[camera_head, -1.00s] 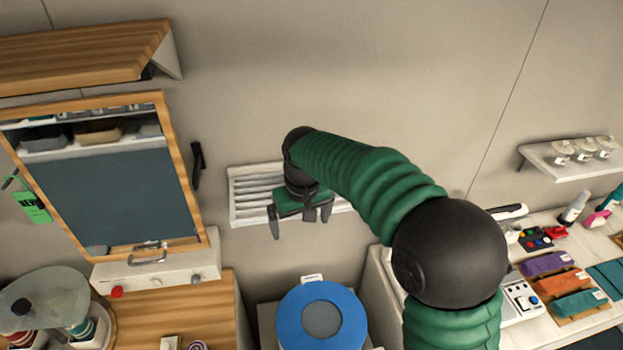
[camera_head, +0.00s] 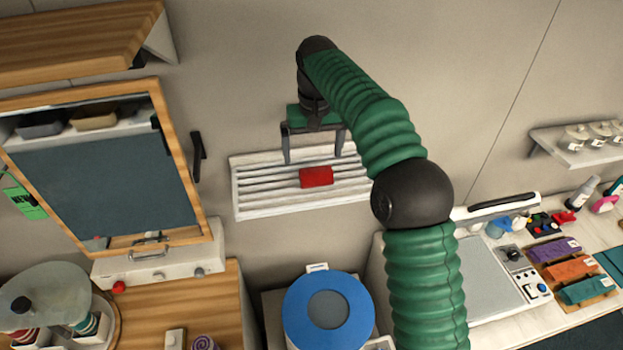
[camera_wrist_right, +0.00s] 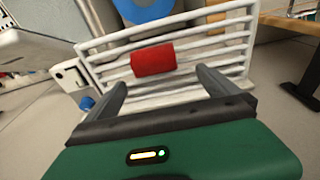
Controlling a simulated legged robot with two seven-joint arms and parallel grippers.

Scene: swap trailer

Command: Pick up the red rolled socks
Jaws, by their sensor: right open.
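The red rolled socks (camera_head: 316,177) lie on a white slatted rack (camera_head: 262,206) against the wall in the head view. The socks also show in the right wrist view (camera_wrist_right: 153,59), beyond the fingertips and a little left of the middle of the gap. My right gripper (camera_head: 313,160) is open and empty, just above the socks in the head view, with its fingers pointing down toward the rack. Its two fingers show in the right wrist view (camera_wrist_right: 160,82), apart from the socks. My left gripper is not in view.
A blue ringed lid (camera_head: 355,316) stands below the rack. A framed dark panel (camera_head: 105,180) hangs at left above a wooden counter (camera_head: 228,300). At right, a worktop holds a grey-topped device (camera_head: 462,285) and coloured bundles (camera_head: 570,270).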

